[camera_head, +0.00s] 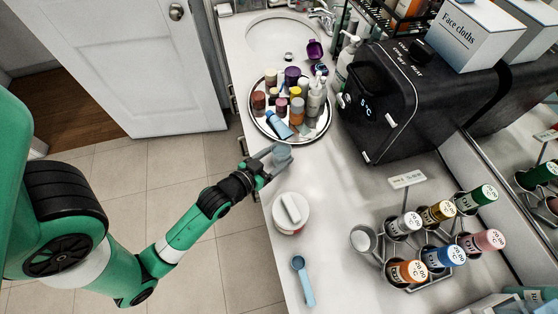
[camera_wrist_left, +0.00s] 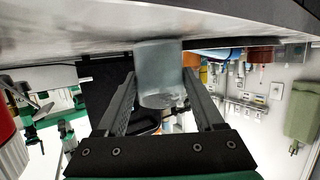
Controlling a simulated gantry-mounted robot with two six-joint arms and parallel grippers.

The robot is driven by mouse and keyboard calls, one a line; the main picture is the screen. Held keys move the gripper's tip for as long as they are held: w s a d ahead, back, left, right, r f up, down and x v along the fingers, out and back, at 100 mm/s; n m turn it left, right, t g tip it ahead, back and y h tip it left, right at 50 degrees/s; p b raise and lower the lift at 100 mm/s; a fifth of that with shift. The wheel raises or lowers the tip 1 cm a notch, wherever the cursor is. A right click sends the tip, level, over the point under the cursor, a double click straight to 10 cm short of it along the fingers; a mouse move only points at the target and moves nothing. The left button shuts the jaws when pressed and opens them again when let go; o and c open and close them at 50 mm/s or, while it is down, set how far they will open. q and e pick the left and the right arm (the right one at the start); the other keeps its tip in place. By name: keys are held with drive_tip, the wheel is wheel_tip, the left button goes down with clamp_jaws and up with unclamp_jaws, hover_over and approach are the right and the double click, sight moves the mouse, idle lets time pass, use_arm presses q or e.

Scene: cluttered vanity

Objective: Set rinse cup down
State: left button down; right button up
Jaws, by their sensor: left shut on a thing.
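The rinse cup is a pale grey-blue, translucent cup (camera_head: 283,156). It is at the front edge of the white counter, between the round tray and a white round container. My left gripper (camera_head: 268,163) is shut on the cup. In the left wrist view, the cup (camera_wrist_left: 160,72) sits between the two fingers (camera_wrist_left: 162,98). The counter surface (camera_wrist_left: 80,40) runs along the top of that view, close to the cup. I cannot tell whether the cup touches the counter. My right gripper is in neither view.
A round tray (camera_head: 318,133) crowded with bottles and jars lies behind the cup. The white container (camera_head: 291,212) and a blue spoon-like tool (camera_head: 303,281) lie nearer. A dark appliance (camera_head: 385,105) and a rack of bottles (camera_head: 427,283) stand right. Bare counter (camera_head: 335,180) lies between.

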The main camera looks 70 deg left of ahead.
use_arm(q)
drive_tip(key=shift+f, duration=0.15)
unclamp_jaws()
drive_tip(key=shift+s+r+p, duration=0.15)
drive_tip(key=shift+r+p, duration=0.1)
drive_tip(key=shift+p, duration=0.05)
drive_tip(key=v, duration=1.1)
drive_tip(key=shift+s+d, duration=0.2)
drive_tip(key=shift+s, duration=0.05)
